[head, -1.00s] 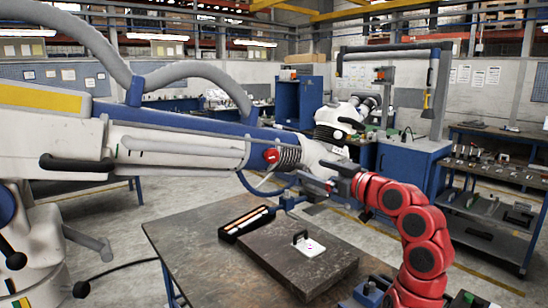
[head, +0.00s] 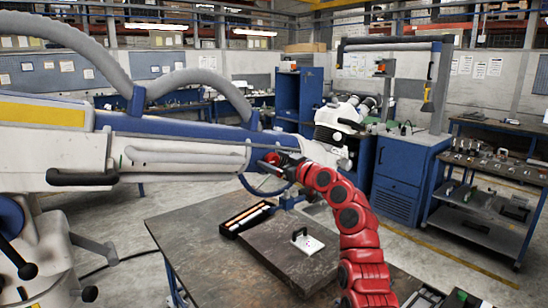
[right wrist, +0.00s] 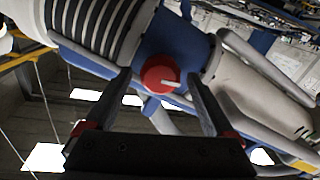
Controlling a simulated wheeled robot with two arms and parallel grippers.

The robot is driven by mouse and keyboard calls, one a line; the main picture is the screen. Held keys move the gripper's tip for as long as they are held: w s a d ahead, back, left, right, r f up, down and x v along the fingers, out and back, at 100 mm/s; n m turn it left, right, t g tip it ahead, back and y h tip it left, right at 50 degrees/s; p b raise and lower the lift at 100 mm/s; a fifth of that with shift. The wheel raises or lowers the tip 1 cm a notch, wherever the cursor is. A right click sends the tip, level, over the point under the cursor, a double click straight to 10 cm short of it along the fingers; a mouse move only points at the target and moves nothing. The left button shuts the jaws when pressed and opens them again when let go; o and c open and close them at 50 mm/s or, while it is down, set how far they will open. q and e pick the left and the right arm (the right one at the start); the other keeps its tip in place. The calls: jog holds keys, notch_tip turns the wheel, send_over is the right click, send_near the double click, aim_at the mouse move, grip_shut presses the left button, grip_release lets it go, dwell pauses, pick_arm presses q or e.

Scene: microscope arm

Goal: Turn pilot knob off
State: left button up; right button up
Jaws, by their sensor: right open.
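The pilot knob is a round red knob (right wrist: 157,71) with a pale pointer bar, on the blue part of the white and blue microscope arm (head: 180,151). In the right wrist view the bar points to the right and slightly down. In the head view the knob (head: 271,158) is small and partly hidden by my right gripper (head: 279,166). My right gripper (right wrist: 159,77) is open, its two dark fingers on either side of the knob. I cannot tell whether they touch it. My left gripper is not in view.
A ribbed spring (right wrist: 92,25) and tubes lie beside the knob. The microscope head (head: 338,120) is right of my gripper. Below is a table (head: 188,231) with a dark slab (head: 275,248) and a tray of sticks (head: 247,219).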

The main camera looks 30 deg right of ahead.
jog(key=shift+w+f, duration=0.1)
jog(key=shift+w, duration=0.15)
jog(key=c, duration=1.4)
jog(key=shift+o, duration=0.2)
